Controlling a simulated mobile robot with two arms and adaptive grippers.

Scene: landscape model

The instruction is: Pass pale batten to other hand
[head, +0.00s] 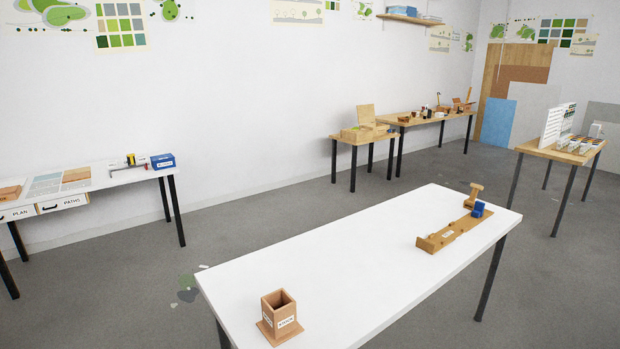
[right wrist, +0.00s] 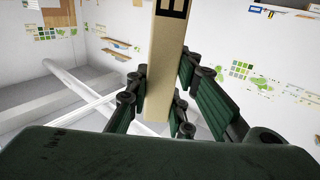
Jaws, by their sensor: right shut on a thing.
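The pale batten (right wrist: 165,70) stands lengthwise in the right wrist view, with a dark marking near its top edge. My right gripper (right wrist: 160,95) is shut on it, with green-padded dark fingers on both sides of the batten. The batten's far end runs out of the top of that view. Neither gripper nor the batten shows in the head view. My left gripper is not seen in either view.
A white table (head: 340,270) stands in front. A wooden box with a label (head: 280,315) sits at its near left. A wooden fixture (head: 450,232) with a blue block (head: 478,209) lies at its right end. The table's middle is clear.

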